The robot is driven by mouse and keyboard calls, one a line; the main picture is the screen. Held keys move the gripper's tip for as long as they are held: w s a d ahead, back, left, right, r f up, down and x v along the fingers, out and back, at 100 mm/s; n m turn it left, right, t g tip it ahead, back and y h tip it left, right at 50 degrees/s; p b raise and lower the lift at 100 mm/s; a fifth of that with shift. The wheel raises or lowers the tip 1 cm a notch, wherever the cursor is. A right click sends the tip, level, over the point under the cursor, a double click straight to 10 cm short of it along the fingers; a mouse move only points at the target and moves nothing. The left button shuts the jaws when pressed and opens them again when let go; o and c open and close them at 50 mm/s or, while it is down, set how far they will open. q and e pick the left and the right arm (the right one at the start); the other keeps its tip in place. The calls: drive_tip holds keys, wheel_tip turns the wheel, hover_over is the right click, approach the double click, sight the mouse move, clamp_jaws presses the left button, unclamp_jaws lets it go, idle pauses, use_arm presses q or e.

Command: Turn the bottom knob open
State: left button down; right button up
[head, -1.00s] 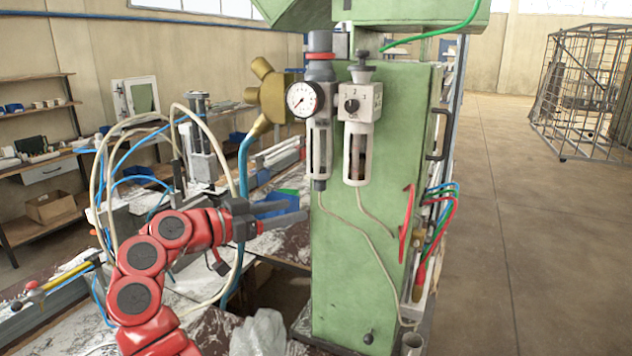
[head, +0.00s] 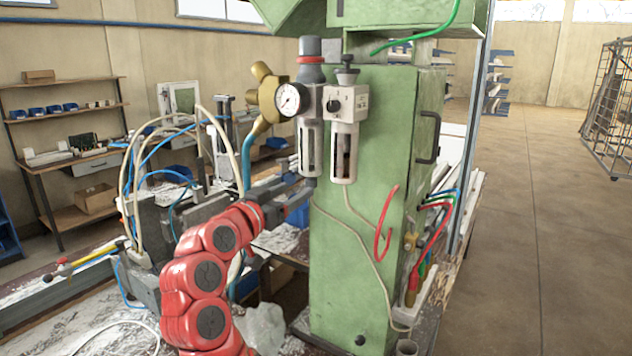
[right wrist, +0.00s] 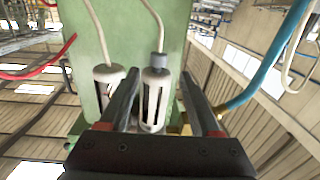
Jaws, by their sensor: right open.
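The bottom knob is a small grey cylinder (head: 309,182) under the clear-slotted bowl of the left filter unit (head: 310,145), with a thin hose running out below it. My right gripper (head: 302,193) is open, just left of and slightly below the knob in the head view. My left gripper is not in view.
The second filter unit (head: 344,145) hangs close to the right of the first. The green machine cabinet (head: 375,240) stands right behind both. A round gauge (head: 289,100) and a blue hose (head: 247,160) are near my arm on the left.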

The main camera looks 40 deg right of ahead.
sight(316, 178)
drive_tip(key=x, duration=1)
drive_tip(key=shift+s, duration=0.1)
drive_tip(key=shift+d, duration=0.4)
drive_tip(key=shift+c, duration=0.2)
clamp_jaws()
